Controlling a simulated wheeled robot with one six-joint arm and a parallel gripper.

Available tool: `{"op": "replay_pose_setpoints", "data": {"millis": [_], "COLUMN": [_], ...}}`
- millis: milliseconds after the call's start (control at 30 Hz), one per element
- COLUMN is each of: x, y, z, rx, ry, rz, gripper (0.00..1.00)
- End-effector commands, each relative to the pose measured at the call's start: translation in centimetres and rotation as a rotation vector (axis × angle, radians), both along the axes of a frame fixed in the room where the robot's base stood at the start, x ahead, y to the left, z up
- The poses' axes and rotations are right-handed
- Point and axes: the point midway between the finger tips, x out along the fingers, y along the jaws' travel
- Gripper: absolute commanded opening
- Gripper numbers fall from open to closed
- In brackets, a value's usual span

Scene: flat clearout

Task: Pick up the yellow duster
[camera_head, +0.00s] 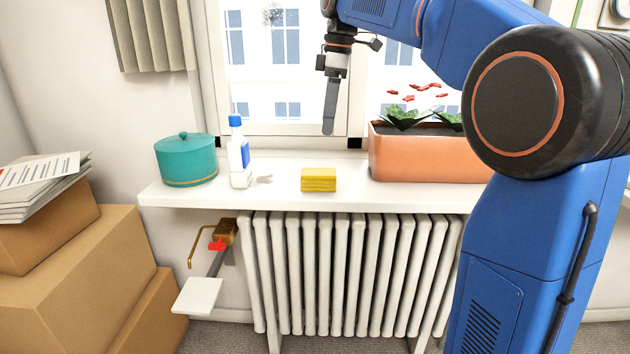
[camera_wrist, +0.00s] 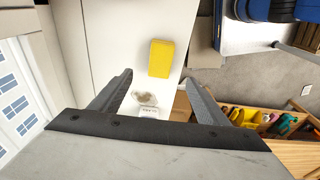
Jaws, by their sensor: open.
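The yellow duster (camera_head: 318,180) lies folded on the white windowsill (camera_head: 280,196), between a spray-type bottle and a planter. It also shows as a yellow block in the wrist view (camera_wrist: 161,58), just beyond the fingertips. My gripper (camera_head: 329,128) hangs above and behind the duster, fingers pointing down, clear of the sill. In the wrist view my gripper (camera_wrist: 158,78) has its two fingers well apart, with nothing between them touching either finger.
A white bottle with a blue cap (camera_head: 239,155) and a teal lidded pot (camera_head: 186,160) stand left on the sill. A terracotta planter (camera_head: 425,160) stands right. A radiator (camera_head: 350,270) is below. Cardboard boxes (camera_head: 70,270) fill the left. A wooden toolbox (camera_wrist: 270,150) shows in the wrist view.

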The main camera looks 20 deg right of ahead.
Motion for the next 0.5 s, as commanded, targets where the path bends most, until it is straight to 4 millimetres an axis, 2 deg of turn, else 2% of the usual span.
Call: {"op": "replay_pose_setpoints", "data": {"millis": [100, 500], "x": [0.0, 0.2], "y": [0.3, 1.0], "z": [-2.2, -8.8], "rx": [0.0, -0.001], "ry": [0.003, 0.001], "rz": [0.0, -0.002], "gripper": [0.69, 0.69]}}
